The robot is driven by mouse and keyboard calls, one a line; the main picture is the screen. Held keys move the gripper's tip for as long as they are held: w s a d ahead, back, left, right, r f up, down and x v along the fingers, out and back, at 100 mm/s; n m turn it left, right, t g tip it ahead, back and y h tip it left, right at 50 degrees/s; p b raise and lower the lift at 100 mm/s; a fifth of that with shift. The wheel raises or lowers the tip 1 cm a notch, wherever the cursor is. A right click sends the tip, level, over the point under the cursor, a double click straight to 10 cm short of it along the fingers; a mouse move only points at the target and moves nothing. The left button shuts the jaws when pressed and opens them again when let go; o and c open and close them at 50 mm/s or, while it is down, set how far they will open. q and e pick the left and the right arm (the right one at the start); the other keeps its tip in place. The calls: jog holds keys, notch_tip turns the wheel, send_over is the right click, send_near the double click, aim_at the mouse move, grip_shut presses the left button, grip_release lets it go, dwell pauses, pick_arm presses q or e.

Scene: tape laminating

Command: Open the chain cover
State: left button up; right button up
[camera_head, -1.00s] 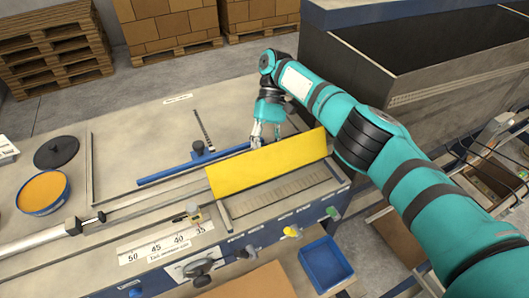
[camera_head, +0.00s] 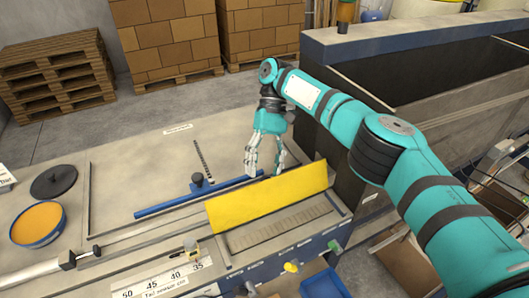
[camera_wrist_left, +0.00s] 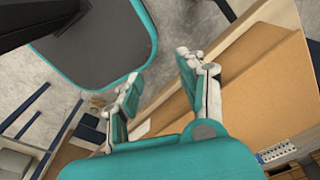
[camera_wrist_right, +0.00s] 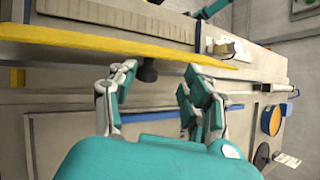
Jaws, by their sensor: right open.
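The chain cover is a yellow panel (camera_head: 268,197) on the machine's right part in the head view. It stands tilted up, with a slotted strip (camera_head: 280,228) bare in front of it. My right gripper (camera_head: 264,170) is open and empty, pointing down just behind the cover's far edge. In the right wrist view the cover shows edge-on as a yellow strip (camera_wrist_right: 130,42) beyond my open right fingers (camera_wrist_right: 156,84); I cannot tell whether they touch it. My left gripper (camera_wrist_left: 157,72) is open and empty in the left wrist view, away from the cover.
A blue bar (camera_head: 165,206) with a dark knob lies behind the cover. An orange-filled bowl (camera_head: 37,222) and a dark disc (camera_head: 54,181) sit at the left. A blue bin (camera_head: 322,285) is below the front edge. A large grey container (camera_head: 410,60) stands at the right.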

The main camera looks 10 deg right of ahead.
jog(key=shift+r, duration=2.5)
jog(key=shift+s, duration=0.1)
